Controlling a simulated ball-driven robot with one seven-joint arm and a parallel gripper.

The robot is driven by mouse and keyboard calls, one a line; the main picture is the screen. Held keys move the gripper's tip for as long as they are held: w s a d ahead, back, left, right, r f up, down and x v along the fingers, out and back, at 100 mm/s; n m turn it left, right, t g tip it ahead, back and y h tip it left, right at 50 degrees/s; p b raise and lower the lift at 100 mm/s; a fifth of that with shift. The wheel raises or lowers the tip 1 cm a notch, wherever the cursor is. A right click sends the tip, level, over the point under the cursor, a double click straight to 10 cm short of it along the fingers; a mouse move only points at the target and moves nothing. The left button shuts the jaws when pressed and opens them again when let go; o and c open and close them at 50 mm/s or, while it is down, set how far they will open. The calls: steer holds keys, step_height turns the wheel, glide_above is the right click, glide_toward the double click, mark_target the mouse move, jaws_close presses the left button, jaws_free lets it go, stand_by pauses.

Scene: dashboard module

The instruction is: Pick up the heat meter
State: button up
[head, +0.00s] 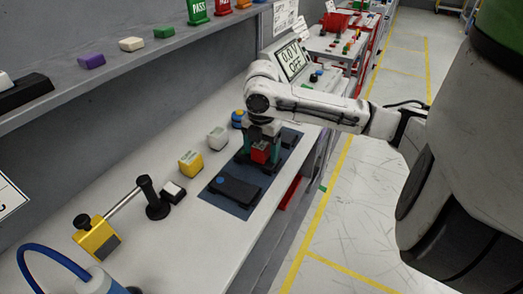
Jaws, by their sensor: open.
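My gripper (261,146) points down over the blue mat (232,202) on the white bench. Its jaws are open, with teal fingers on either side of a small red block (260,153). Whether the fingers touch the block is too small to tell. No label marks the heat meter, so I cannot tell for sure which object it is. A yellow block (190,163) stands left of the mat, and a yellow device with a dark face (97,238) is nearer the front left. My wrist partly hides the area behind the gripper.
A black flat piece (238,190) lies on the mat's near part. A grey block (217,138) and a blue round button (238,118) stand left of my gripper. A display (291,61) reads 0.0 V OFF behind. A shelf (130,62) overhangs the bench at left.

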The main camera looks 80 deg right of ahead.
steer(key=c, duration=1.2)
steer(key=shift+r, duration=0.65)
steer(key=shift+c, duration=0.2)
steer(key=s+a+r, duration=0.3)
steer(key=s+r, duration=0.8)
steer(key=s, duration=0.2)
steer(key=shift+s+a+r+b, duration=0.2)
steer(key=shift+s+r+b, duration=0.15)
steer(key=shift+s+b, duration=0.05)
